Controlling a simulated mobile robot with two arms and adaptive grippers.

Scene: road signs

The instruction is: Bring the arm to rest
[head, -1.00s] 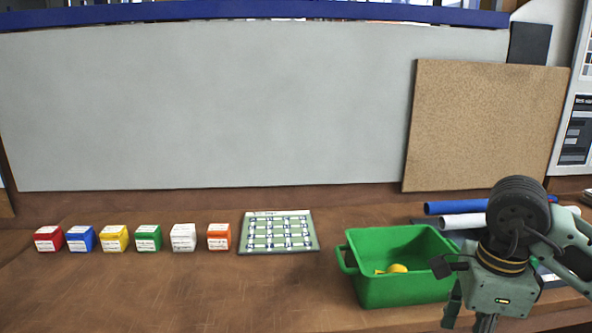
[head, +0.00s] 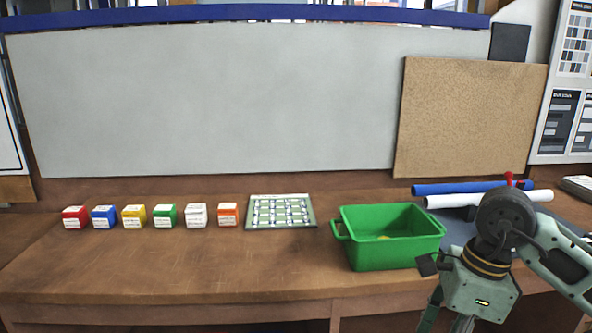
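My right gripper (head: 447,318) is at the lower right of the head view, in front of the table's right side and the green bin. Its fingers point down and are mostly cut off by the bottom edge, so whether they are open or shut does not show. My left gripper is not in view. The green bin (head: 392,258) stands on the table just left of the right arm, and a bit of something yellow (head: 383,237) shows inside it.
A row of coloured blocks, red (head: 75,217) to orange (head: 228,214), stands on the wooden table (head: 200,265) at left. A gridded board (head: 281,211) lies beside them. Blue (head: 465,188) and white (head: 480,200) rolls lie behind my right arm. The table's front middle is clear.

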